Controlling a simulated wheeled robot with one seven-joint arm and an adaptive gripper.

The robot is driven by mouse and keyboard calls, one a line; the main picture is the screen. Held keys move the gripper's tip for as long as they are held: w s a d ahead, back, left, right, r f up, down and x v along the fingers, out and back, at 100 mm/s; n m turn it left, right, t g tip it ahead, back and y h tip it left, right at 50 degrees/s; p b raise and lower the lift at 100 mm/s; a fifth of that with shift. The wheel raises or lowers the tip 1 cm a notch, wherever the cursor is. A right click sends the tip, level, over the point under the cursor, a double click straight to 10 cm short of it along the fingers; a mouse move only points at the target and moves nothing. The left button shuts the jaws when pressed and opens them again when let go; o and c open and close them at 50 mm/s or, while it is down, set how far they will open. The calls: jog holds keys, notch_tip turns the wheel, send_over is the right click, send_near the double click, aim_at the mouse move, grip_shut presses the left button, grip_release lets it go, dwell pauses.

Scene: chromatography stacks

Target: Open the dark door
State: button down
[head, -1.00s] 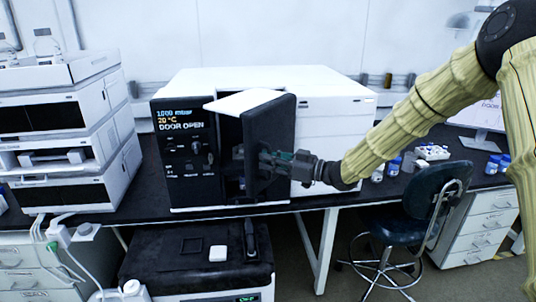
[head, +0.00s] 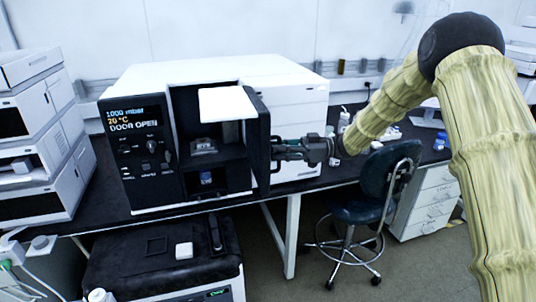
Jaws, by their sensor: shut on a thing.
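The dark door (head: 257,158) is hinged on the white oven-like instrument (head: 150,82) and stands swung wide open, seen nearly edge-on. My gripper (head: 279,151) is at the door's outer edge, shut on its dark handle, whose shape is hard to make out. The open chamber (head: 185,120) shows a shelf with a small grey item (head: 203,146) on it and a blue-and-white item (head: 206,178) below. The black panel (head: 141,150) at left reads "DOOR OPEN". A white plate (head: 227,104) shows at the top of the opening.
A stack of white modules (head: 38,140) stands at the left. A dark chair (head: 377,185) is in front of the bench at right. Bottles (head: 343,120) stand on the bench behind my arm. A black-topped unit (head: 170,257) is below the bench.

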jog(key=shift+w+d, duration=0.35)
jog(key=shift+d, duration=0.35)
jog(key=shift+w+d, duration=0.4)
jog(key=shift+d, duration=0.3)
jog(key=shift+w+d, duration=0.35)
jog(key=shift+d, duration=0.35)
jog(key=c, duration=1.5)
grip_release()
jog(key=d, duration=1.2)
jog(key=shift+w, duration=0.1)
jog(key=shift+f, duration=0.1)
